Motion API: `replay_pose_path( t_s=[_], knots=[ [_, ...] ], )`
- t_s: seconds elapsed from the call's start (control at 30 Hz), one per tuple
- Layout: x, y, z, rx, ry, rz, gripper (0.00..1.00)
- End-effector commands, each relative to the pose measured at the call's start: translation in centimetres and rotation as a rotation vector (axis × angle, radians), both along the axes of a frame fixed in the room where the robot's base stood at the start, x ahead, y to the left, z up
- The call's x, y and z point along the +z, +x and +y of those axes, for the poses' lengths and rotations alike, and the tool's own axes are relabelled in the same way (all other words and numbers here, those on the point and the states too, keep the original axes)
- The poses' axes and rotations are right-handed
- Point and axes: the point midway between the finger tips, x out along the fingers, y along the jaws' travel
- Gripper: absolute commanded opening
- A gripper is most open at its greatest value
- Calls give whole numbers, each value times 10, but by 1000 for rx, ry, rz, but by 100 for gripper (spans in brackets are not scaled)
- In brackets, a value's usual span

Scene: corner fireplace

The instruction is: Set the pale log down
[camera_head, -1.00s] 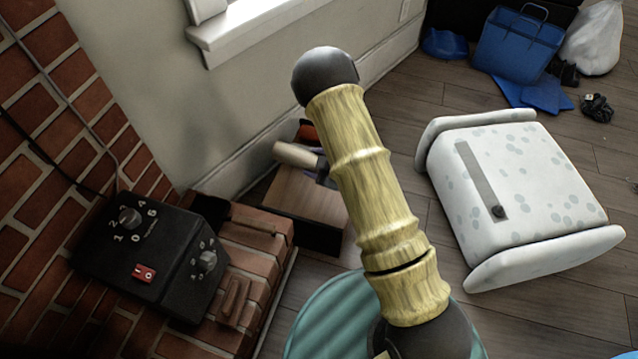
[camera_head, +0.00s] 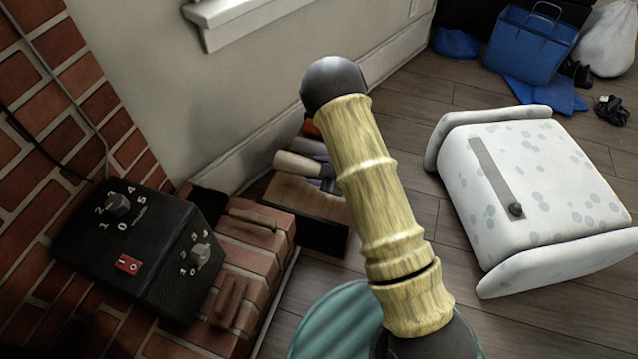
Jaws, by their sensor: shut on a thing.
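The pale log (camera_head: 298,166) is a short, light tan cylinder in the head view, left of my yellow arm and over the wooden-topped box (camera_head: 292,200). Its left end is in plain view. Its right end meets dark parts of my gripper (camera_head: 326,178), which is shut on it. My arm hides most of the gripper and the right end of the log. I cannot tell whether the log touches the box.
A black control box (camera_head: 140,250) stands by the brick hearth (camera_head: 262,262), which has brown pieces on it. A white spotted cabinet (camera_head: 535,190) stands right. A blue bag (camera_head: 530,45) and white sack (camera_head: 605,40) are at the back. A teal round thing (camera_head: 330,325) is in front.

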Motion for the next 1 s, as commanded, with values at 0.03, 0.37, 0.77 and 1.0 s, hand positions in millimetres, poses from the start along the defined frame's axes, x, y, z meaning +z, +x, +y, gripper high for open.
replay_pose_path(
  t_s=[0.03,0.37,0.77,1.0],
  knots=[
    [-14,0,0,1,0,-1,0],
    [-22,1,1,1,2,-4,0],
    [-55,1,0,-1,0,-1,0],
    [-60,1,0,-2,1,-4,0]
  ],
)
